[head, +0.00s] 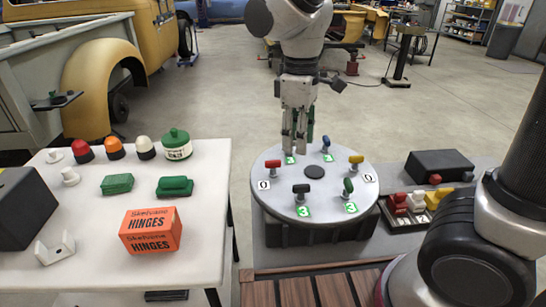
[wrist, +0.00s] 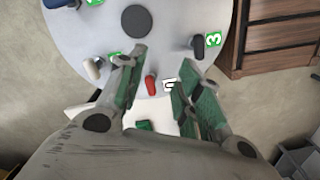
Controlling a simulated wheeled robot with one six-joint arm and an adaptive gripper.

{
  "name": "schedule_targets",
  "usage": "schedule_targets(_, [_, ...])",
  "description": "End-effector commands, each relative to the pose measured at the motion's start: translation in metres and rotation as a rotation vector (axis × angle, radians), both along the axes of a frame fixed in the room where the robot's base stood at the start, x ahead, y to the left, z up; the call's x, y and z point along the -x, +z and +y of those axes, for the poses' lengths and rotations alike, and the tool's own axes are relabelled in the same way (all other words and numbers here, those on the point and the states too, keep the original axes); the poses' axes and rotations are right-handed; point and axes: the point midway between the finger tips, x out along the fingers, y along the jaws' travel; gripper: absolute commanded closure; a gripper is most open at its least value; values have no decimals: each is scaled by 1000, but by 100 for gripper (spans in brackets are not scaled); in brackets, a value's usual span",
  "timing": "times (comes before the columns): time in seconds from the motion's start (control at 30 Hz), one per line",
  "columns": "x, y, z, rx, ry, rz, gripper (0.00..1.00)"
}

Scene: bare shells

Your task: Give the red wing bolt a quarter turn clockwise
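The red wing bolt (head: 273,168) stands on the left side of a round grey turntable (head: 322,208), beside a white label marked 0 (head: 264,185). In the wrist view the red wing bolt (wrist: 151,85) shows in the gap between my fingertips, with clear space on both sides. My gripper (head: 295,148) points down over the back left of the turntable. Its green-padded fingers (wrist: 156,78) are apart and hold nothing. In the head view it appears up and to the right of the red bolt. I cannot tell its exact height above it.
Around a dark hub (head: 314,171) stand blue (head: 325,143), yellow (head: 356,160), green (head: 348,187) and black (head: 301,190) bolts; a white bolt (wrist: 93,68) shows in the wrist view. A white table (head: 205,225) with an orange hinge box (head: 150,230) is left; a parts tray (head: 400,222) right.

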Motion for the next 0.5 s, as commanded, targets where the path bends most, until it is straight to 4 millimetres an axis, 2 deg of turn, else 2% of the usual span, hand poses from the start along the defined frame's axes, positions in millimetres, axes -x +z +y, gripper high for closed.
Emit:
schedule_targets(0.03, [-4, -6, 23, 9, 101, 12, 65])
schedule_targets(0.1, [-15, -8, 44, 5, 236, 12, 65])
schedule_targets(0.13, [-21, -5, 48, -2, 279, 5, 65])
schedule_targets(0.2, [-27, 5, 53, -20, 367, -15, 65])
schedule_targets(0.27, [-28, 6, 53, -22, 424, -16, 65])
schedule_targets(0.37, [-27, 4, 53, -21, 479, -14, 65])
schedule_targets(0.5, [-27, -10, 52, -20, 493, -12, 65])
